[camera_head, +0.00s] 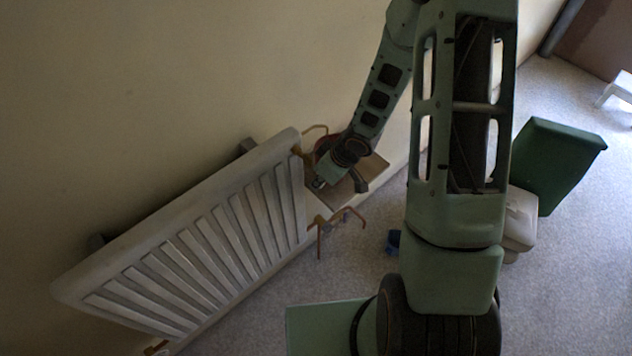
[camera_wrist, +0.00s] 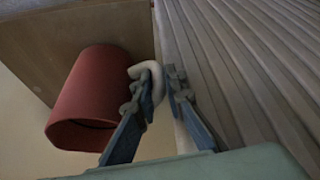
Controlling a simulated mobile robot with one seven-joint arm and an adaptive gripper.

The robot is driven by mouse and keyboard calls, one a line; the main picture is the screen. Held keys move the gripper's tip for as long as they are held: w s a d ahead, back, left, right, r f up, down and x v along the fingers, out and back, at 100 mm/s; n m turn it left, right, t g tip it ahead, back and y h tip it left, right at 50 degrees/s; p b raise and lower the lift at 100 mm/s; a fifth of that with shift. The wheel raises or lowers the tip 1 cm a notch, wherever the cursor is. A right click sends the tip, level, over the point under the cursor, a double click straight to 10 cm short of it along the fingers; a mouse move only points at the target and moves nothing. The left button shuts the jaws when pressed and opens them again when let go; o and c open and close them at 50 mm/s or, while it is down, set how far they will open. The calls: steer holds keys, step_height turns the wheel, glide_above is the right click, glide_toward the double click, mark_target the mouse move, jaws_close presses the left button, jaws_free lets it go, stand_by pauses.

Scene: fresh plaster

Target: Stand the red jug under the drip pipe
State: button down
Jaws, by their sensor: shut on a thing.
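The red jug (camera_wrist: 92,98), with a pale curved handle (camera_wrist: 157,92), fills the left of the wrist view. My gripper (camera_wrist: 160,80) has its blue fingers on either side of the handle and is shut on it. In the head view my gripper (camera_head: 322,180) is beside the right end of the radiator; only a sliver of the jug (camera_head: 323,144) shows behind my wrist. Brass-coloured pipes stick out at the radiator's end, one above (camera_head: 316,128) and one below (camera_head: 343,215). I cannot tell which is the drip pipe. Whether the jug touches a surface is unclear.
A pale slatted radiator (camera_head: 205,235) lies along the wall, close beside my gripper; its ribs (camera_wrist: 235,65) fill the wrist view's right. A brown board (camera_head: 377,167) is by my wrist. A green bin (camera_head: 558,165) and a whitish container (camera_head: 521,218) stand right. Carpet (camera_head: 570,290) is clear lower right.

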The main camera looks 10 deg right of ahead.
steer(key=shift+f, duration=0.1)
steer(key=c, duration=2)
jaws_free()
steer(key=shift+d+r, duration=0.1)
steer(key=shift+r, duration=0.25)
steer(key=p+v, duration=0.7)
steer(key=v, duration=0.4)
steer(key=shift+s+d+r, duration=0.1)
steer(key=shift+s+r, duration=0.1)
steer(key=shift+r, duration=0.05)
